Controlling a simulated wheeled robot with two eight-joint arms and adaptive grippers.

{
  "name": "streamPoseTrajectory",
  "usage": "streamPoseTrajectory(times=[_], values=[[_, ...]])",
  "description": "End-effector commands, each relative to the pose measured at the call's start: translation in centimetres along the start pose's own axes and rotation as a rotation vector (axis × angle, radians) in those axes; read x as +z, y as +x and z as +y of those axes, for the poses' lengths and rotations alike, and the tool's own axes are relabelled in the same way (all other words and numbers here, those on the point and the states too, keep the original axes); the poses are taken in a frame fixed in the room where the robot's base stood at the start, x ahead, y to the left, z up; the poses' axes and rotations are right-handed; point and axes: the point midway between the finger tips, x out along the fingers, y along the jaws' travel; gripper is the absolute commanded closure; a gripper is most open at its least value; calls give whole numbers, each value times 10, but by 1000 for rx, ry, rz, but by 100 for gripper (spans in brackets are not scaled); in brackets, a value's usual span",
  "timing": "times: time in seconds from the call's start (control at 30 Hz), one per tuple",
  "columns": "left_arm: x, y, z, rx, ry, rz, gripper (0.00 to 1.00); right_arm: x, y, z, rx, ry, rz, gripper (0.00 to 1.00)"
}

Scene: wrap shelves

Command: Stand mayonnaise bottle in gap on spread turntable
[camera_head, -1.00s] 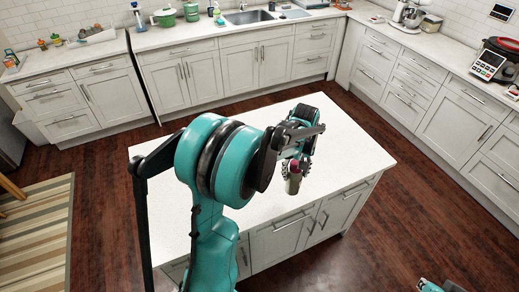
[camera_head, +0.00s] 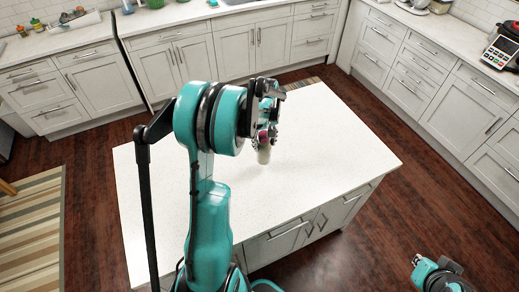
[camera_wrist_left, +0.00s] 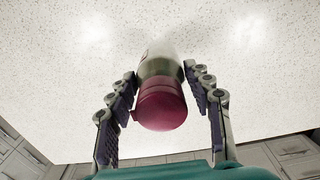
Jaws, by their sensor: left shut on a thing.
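The mayonnaise bottle, with a pale body (camera_head: 264,156) and a dark pink cap, is held by my left gripper (camera_head: 264,141) over the white island top (camera_head: 330,150). In the left wrist view the cap (camera_wrist_left: 160,105) points toward the camera, between the two fingers (camera_wrist_left: 162,100), and the pale body (camera_wrist_left: 160,62) extends away from it. I cannot tell whether the bottle's base touches the island. My right gripper (camera_head: 440,272) is at the bottom right, low over the floor; its fingers are not clear. No turntable is visible.
The island top is otherwise bare. Counters with cabinets (camera_head: 250,45) run along the back and right, with small items, a sink and a red-lidded cooker (camera_head: 503,42). Wood floor (camera_head: 420,215) and a striped rug (camera_head: 35,225) surround the island.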

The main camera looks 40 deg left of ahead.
Motion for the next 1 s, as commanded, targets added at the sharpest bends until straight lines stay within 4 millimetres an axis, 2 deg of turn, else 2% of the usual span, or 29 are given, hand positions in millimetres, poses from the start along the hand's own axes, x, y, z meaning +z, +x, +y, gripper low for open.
streamPoseTrajectory(times=[0.17, 0.27, 0.53, 0.9, 0.93, 1.0], values=[[-15, 11, -11, 0, -1, 0, 94, 0, 0, 0, 0, 0, 0, 100], [-17, 16, -12, 0, 0, -1, 94, 1, 1, 0, 0, 0, 0, 100], [-17, 51, -12, 0, 1, 0, 94, 2, 4, 0, 0, 0, 0, 100], [-16, 56, -12, 0, 1, 0, 94, 5, 7, 0, 0, 0, 0, 100], [-16, 57, -12, 0, 1, 0, 47, 5, 7, 0, 0, 0, 0, 100], [-16, 56, -12, 0, 1, 0, 29, 4, 6, 0, 0, 0, 0, 100]])
